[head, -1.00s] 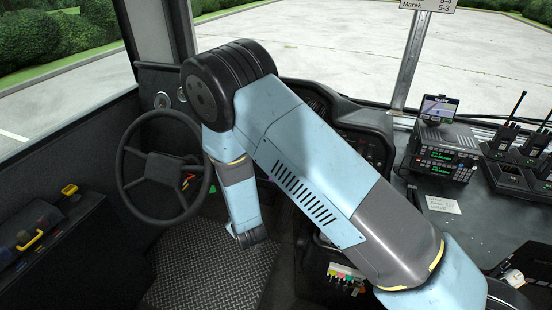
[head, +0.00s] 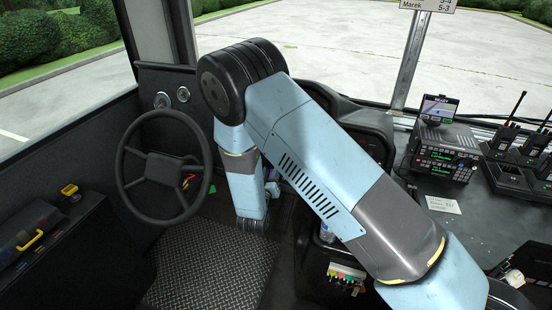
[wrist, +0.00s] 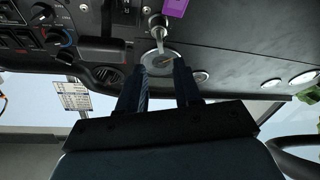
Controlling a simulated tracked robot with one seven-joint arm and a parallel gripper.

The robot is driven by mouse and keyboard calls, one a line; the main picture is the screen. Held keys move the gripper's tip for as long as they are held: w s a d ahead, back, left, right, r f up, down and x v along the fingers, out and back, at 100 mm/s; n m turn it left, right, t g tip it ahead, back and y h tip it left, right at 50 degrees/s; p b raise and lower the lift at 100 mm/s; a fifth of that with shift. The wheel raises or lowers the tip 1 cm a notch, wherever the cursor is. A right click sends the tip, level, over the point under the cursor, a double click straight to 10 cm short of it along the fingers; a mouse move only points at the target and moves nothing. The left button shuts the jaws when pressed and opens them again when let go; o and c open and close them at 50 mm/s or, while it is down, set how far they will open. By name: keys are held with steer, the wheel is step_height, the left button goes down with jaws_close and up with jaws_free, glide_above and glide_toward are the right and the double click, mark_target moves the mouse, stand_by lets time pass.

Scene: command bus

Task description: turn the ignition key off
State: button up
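In the wrist view, a silver key-like piece (wrist: 158,29) stands out from the dark dash panel, with a purple tag (wrist: 175,7) beside it. A round metal plate with a small pointer (wrist: 162,60) lies just below it in the picture. My gripper (wrist: 160,68) is open and empty. Its two dark fingers point at the panel, and the plate shows between their tips. The key-like piece is beyond the fingertips; I cannot tell the exact gap. In the head view my arm hides the key area and the fingers.
Knobs (wrist: 60,38), switches and a round vent surround the spot in the wrist view. In the head view, the steering wheel (head: 124,180) is left of my arm. A radio unit (head: 443,151) and handsets stand on the right counter. The floor plate (head: 205,265) is clear.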

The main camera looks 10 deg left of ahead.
steer(key=w, duration=0.9)
steer(key=shift+w+d, duration=0.1)
steer(key=shift+c, duration=0.2)
jaws_close()
